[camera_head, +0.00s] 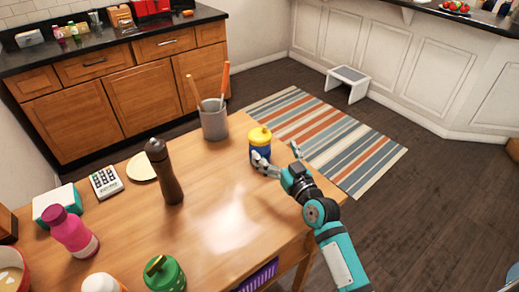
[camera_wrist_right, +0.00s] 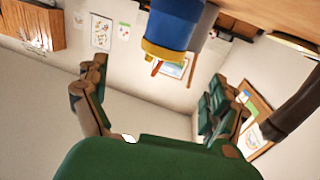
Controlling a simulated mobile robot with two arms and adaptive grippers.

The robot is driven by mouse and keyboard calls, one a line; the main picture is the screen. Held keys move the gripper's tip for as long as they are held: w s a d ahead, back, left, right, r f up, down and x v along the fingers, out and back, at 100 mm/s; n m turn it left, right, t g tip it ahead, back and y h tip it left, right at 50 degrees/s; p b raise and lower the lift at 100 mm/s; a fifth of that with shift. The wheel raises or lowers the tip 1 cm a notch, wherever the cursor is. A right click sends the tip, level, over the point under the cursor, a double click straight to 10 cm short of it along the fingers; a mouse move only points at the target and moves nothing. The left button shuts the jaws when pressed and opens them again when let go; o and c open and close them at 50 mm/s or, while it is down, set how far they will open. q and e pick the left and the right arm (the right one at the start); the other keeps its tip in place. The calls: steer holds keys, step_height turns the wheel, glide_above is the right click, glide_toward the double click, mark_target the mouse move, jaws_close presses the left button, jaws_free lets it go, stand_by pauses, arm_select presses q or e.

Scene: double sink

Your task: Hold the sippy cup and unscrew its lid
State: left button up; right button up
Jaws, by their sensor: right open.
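The sippy cup (camera_head: 260,148) has a blue body and a yellow lid, and stands upright at the table's far right edge. In the right wrist view the cup (camera_wrist_right: 172,30) shows upside down at the top, with its lower part cut off. My right gripper (camera_head: 279,157) is open beside the cup, on its right. One finger overlaps the cup's lower front in the head view; I cannot tell whether it touches. The wrist view shows the fingers spread, with the cup ahead of the gap between them. My left gripper is not in view.
A grey utensil holder (camera_head: 214,120) stands behind and left of the cup. A dark pepper mill (camera_head: 166,175), a pink bottle (camera_head: 70,232) and a green jar (camera_head: 163,274) stand farther left. The wooden table (camera_head: 225,200) is clear in front of the cup.

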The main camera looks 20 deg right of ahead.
mark_target(260, 134)
steer(key=w, duration=0.3)
steer(key=shift+w+a, duration=0.2)
steer(key=shift+a, duration=0.1)
steer(key=shift+w+f, duration=0.1)
steer(key=shift+w, duration=0.2)
steer(key=shift+w+a, duration=0.1)
steer(key=shift+w, duration=0.3)
steer(key=w, duration=0.1)
steer(key=w+a+p, duration=0.1)
steer(key=w, duration=0.1)
steer(key=shift+w+f, duration=0.1)
steer(key=shift+w, duration=0.7)
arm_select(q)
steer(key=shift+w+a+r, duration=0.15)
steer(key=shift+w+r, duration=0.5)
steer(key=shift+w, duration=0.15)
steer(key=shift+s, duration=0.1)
arm_select(e)
steer(key=shift+s, duration=0.1)
steer(key=shift+c, duration=0.7)
steer(key=c, duration=1.4)
